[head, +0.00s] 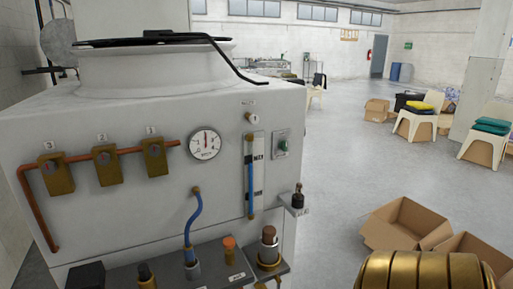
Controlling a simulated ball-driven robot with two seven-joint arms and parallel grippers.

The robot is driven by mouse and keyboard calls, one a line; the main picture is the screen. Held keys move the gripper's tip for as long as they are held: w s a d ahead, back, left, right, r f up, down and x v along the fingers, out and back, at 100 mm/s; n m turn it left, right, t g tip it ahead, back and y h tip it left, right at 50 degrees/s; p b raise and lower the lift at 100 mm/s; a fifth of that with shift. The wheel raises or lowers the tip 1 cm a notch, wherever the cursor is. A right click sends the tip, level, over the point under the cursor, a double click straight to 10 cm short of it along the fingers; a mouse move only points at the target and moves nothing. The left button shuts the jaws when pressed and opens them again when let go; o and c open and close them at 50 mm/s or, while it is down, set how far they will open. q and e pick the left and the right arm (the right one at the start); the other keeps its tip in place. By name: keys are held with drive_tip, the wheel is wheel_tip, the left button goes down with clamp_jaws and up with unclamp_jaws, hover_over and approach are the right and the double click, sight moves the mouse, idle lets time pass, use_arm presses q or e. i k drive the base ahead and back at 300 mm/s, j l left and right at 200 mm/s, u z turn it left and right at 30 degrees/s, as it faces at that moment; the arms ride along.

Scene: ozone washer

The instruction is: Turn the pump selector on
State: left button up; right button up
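The white washer cabinet (110,210) fills the left half of the head view. A small round knob (251,118) sits high on its front panel under a label too small to read; it may be the pump selector, and its setting is too small to tell. A grey switch box (282,145) with a green button is to its right. Neither control has anything of mine touching it. Neither of my grippers shows in the view.
A pressure gauge (205,143), copper pipe (37,210) and blue tube (250,175) are on the panel. Fittings stand on a low ledge (212,274). Open cardboard boxes (405,223) lie on the floor at right. A ribbed brass-coloured shape fills the lower right corner.

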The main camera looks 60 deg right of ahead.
sight(283, 145)
drive_tip(key=z, duration=1.95)
